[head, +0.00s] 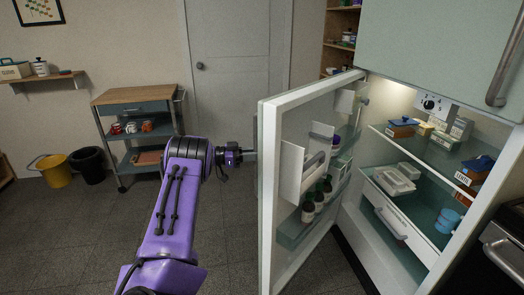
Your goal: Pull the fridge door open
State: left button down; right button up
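The fridge (352,222) is on the right, and its door (268,200) stands wide open, swung out to the left. The door's inner side faces me; its outer face and most of any handle are hidden. My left arm reaches up from the bottom, and my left gripper (248,155) is at the door's free left edge, on the outer side. Its fingertips run in behind that edge, so I cannot tell whether they grip or only touch. My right gripper is not in view.
Bottles (314,200) stand in the door shelf, and food boxes (402,127) sit on the fridge shelf. A wheeled cart (134,108) with mugs, a yellow bucket (54,171) and a black bin (88,165) stand at the back left. The floor left of the door is clear.

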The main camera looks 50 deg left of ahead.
pick_arm(q)
jog(key=shift+w+r, duration=0.25)
jog(key=shift+r, duration=0.2)
jog(key=c, duration=1)
grip_release()
jog(key=shift+w+f, duration=0.1)
jog(key=shift+w, duration=0.05)
jog(key=b+v, duration=0.1)
jog(key=v, duration=0.9)
jog(key=shift+f, duration=0.15)
